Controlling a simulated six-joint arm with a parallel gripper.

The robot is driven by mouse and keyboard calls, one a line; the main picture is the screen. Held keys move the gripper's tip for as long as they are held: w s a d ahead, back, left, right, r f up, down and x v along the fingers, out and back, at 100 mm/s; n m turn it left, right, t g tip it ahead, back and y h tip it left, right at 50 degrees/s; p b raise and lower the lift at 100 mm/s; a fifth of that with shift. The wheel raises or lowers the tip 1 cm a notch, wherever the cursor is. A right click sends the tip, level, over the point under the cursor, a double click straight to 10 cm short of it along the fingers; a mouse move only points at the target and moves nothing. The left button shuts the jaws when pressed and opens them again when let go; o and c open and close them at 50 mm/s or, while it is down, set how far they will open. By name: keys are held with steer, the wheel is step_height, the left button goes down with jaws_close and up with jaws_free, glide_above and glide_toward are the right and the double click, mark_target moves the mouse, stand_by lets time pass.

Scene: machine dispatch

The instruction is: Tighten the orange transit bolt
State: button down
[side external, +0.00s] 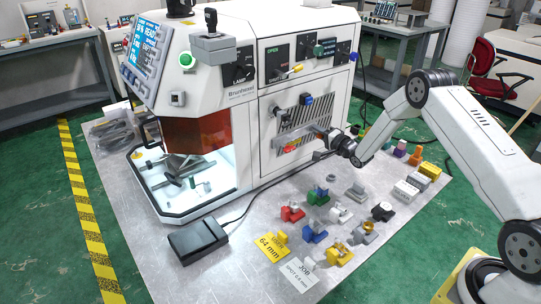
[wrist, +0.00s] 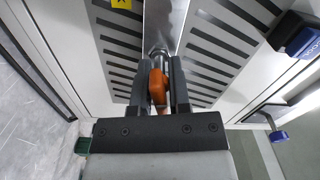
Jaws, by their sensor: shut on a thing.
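The orange transit bolt (wrist: 157,84) shows in the wrist view, its head between my two dark fingers. My gripper (wrist: 159,75) is shut on the bolt head. The bolt sits at the end of a grey metal bar (wrist: 160,25) on the machine's vented side panel. In the side external view my gripper (side external: 329,137) is at the right end of that bar, in front of the vent slots. There the bolt is too small and covered to make out clearly.
Blue-capped parts (wrist: 298,36) stick out of the panel to the right in the wrist view. The white machine (side external: 250,95) stands on a grey table (side external: 135,235). Several coloured blocks and fixtures, such as a red one (side external: 291,212), stand below my arm. A black pedal box (side external: 198,240) lies in front.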

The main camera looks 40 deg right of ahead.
steer(key=shift+f+m, duration=0.15)
steer(key=shift+m, duration=1.35)
steer(key=c, duration=0.5)
jaws_free()
steer(key=shift+s, duration=0.1)
steer(key=shift+s, duration=1.95)
